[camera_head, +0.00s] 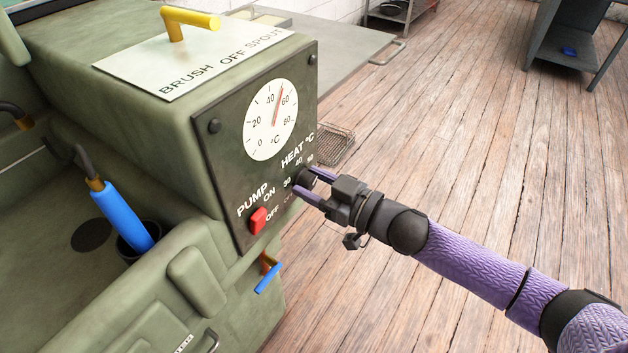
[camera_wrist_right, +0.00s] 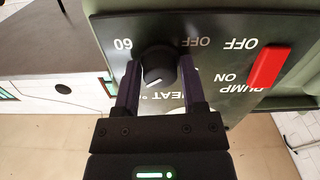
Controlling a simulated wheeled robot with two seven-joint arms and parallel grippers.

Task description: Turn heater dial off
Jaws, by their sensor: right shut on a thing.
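The heater dial (camera_wrist_right: 158,68) is a round black knob with a white pointer line, under the HEAT °C label on the dark control panel (camera_head: 225,165). In the head view it is mostly hidden by my right gripper (camera_head: 312,183). In the right wrist view my right gripper (camera_wrist_right: 160,90) has a purple finger on each side of the dial and is shut on it. My left gripper is not in view.
A red pump switch (camera_head: 258,220) sits on the panel just left of the dial. Above is a white temperature gauge (camera_head: 270,120) with a red needle. A blue-handled brush (camera_head: 122,215) stands in the green machine's basin. A wire basket (camera_head: 335,146) lies behind my gripper.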

